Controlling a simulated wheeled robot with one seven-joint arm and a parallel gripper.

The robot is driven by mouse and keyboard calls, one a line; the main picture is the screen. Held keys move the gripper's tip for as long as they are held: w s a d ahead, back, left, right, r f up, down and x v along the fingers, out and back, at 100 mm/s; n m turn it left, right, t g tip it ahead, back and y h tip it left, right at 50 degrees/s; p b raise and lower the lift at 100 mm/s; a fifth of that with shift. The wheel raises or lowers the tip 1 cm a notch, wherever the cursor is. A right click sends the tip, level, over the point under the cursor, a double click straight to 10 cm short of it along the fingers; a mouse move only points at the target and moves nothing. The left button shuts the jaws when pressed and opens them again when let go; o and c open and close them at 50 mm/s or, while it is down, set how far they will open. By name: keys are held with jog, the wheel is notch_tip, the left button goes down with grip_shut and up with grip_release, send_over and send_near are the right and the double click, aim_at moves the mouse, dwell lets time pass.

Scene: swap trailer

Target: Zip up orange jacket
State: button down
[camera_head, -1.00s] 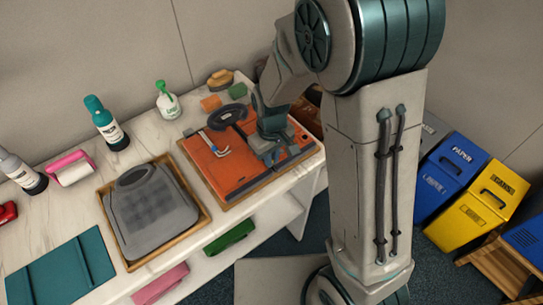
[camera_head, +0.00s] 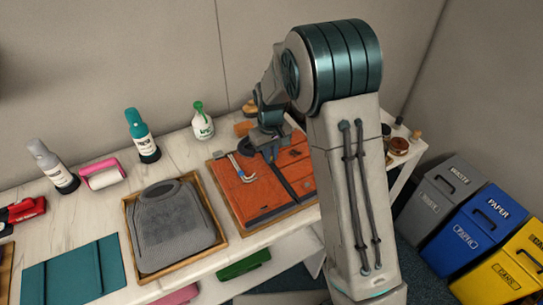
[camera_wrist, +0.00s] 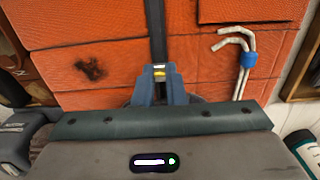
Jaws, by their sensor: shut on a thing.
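The orange jacket (camera_head: 262,196) lies flat in a shallow wooden tray (camera_head: 228,200) on the white counter. A dark zip strip (camera_head: 284,183) runs up its middle. In the wrist view the strip (camera_wrist: 158,28) leads straight up from my gripper (camera_wrist: 160,88) between two orange halves. My gripper's blue fingers are shut on a small zip pull (camera_wrist: 159,69) with a yellow mark. In the head view my gripper (camera_head: 268,150) is low over the jacket's far end, by the collar. The collar is mostly hidden behind my gripper.
A grey garment (camera_head: 170,225) lies in another tray to the left. Bottles (camera_head: 143,136) and a spray bottle (camera_head: 203,124) stand behind. Bins (camera_head: 485,225) stand right.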

jog(key=c, duration=1.5)
grip_release()
jog(key=shift+o, duration=0.2)
notch_tip(320, 180, up, 14)
jog(key=b, duration=0.1)
jog(key=shift+c, duration=0.8)
jog(key=m+t+y+p, duration=0.1)
jog(key=m+y, duration=0.5)
jog(key=m, duration=1.1)
send_near(272, 157)
jog(key=shift+h, duration=0.3)
jog(key=p+x, duration=0.1)
jog(key=x, duration=0.7)
jog(key=shift+a+f+p, duration=0.15)
jog(key=shift+a+p, duration=0.15)
